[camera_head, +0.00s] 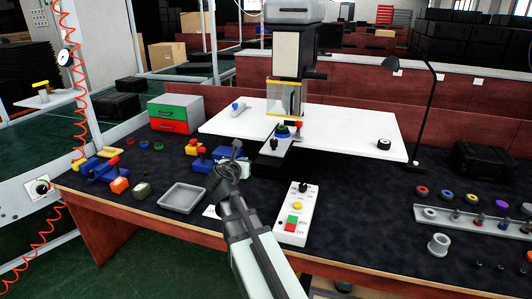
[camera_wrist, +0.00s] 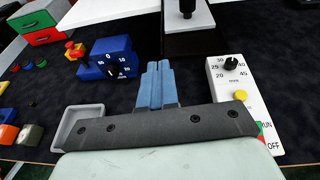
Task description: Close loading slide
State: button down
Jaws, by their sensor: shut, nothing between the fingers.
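The loading slide (camera_head: 278,150) is a narrow grey plate sticking out from the front of the white machine table (camera_head: 340,130). A dark round part with a blue ring and a red-topped clamp sit on it. In the wrist view the slide (camera_wrist: 190,42) is at the top centre, with a black post on it. My gripper (camera_head: 236,148) is to the left and in front of the slide, apart from it. In the wrist view its blue-grey fingers (camera_wrist: 156,75) are together with nothing between them, pointing toward the area left of the slide's front end.
A white control panel (camera_head: 295,215) lies to the right, and an empty grey tray (camera_head: 183,197) to the left.

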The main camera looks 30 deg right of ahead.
jog(key=w+h, duration=0.1)
jog(key=w, duration=0.3)
jog(key=m+g+h, duration=0.2)
jog(key=m+g, duration=0.2)
send_near(272, 147)
jog(key=x, duration=0.5)
jog(key=shift+f, duration=0.3)
jog(key=shift+w+d, duration=0.35)
jog(key=shift+d, duration=0.3)
jog(key=shift+w, duration=0.1)
